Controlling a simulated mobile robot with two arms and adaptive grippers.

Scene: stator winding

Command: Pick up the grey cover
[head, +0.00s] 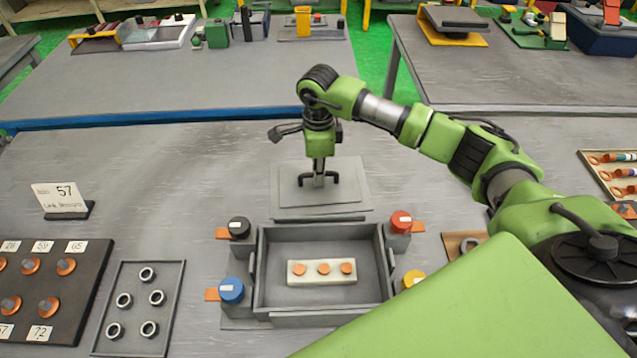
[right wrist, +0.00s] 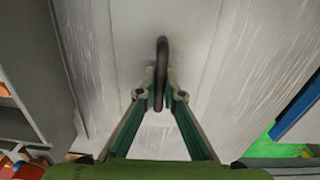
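The grey cover (head: 345,197) is a flat plate with a black arched handle, lying behind the open grey box (head: 262,275) in the head view. My right gripper (head: 318,177) points straight down at the middle of the cover. In the right wrist view the right gripper's fingertips (right wrist: 160,93) stand close on both sides of the black handle (right wrist: 161,60) and look closed on it. The cover's pale plate (right wrist: 195,30) fills the middle of that view. I cannot tell whether the cover touches the table. My left gripper is not in view.
The box holds a white block (head: 322,280) with orange-topped pegs. Black (head: 239,228), blue (head: 231,290), red (head: 401,222) and yellow (head: 413,279) knobs surround it. A tray of rings (head: 180,300) and a dark board (head: 85,300) stand left. The table behind the cover is clear.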

